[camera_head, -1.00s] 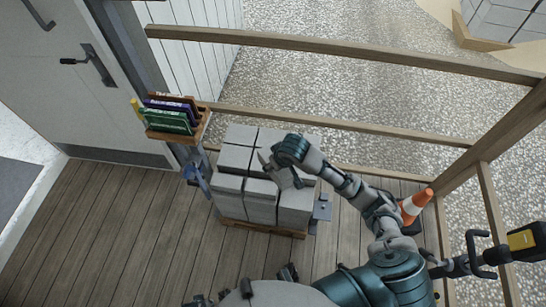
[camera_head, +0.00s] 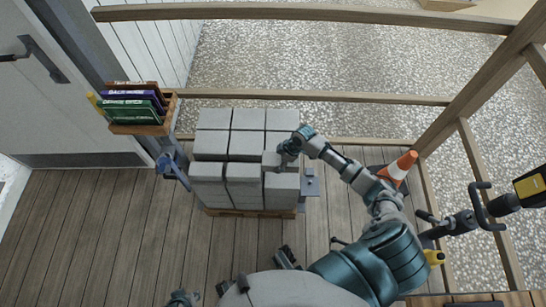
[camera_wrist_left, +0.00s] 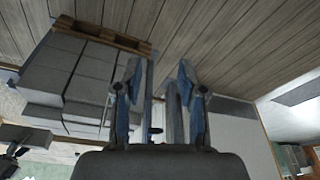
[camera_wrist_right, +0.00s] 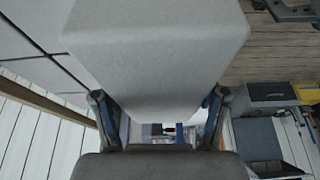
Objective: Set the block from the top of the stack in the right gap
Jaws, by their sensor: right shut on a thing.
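A stack of pale grey blocks (camera_head: 213,145) stands on a wooden pallet (camera_head: 235,213) ahead of me. My right gripper (camera_head: 285,158) is at the stack's front right. It is shut on a grey block (camera_head: 271,160), which fills the upper middle of the right wrist view (camera_wrist_right: 155,55) between the two fingers (camera_wrist_right: 160,118). The held block is at the stack's front right corner, above a lower front block (camera_head: 282,182); I cannot tell whether they touch. My left gripper (camera_wrist_left: 160,95) is open and empty, with the stack (camera_wrist_left: 75,75) beyond it at left in its wrist view.
A door (camera_head: 60,100) is at the left. The plank floor (camera_head: 120,220) in front of it is clear.

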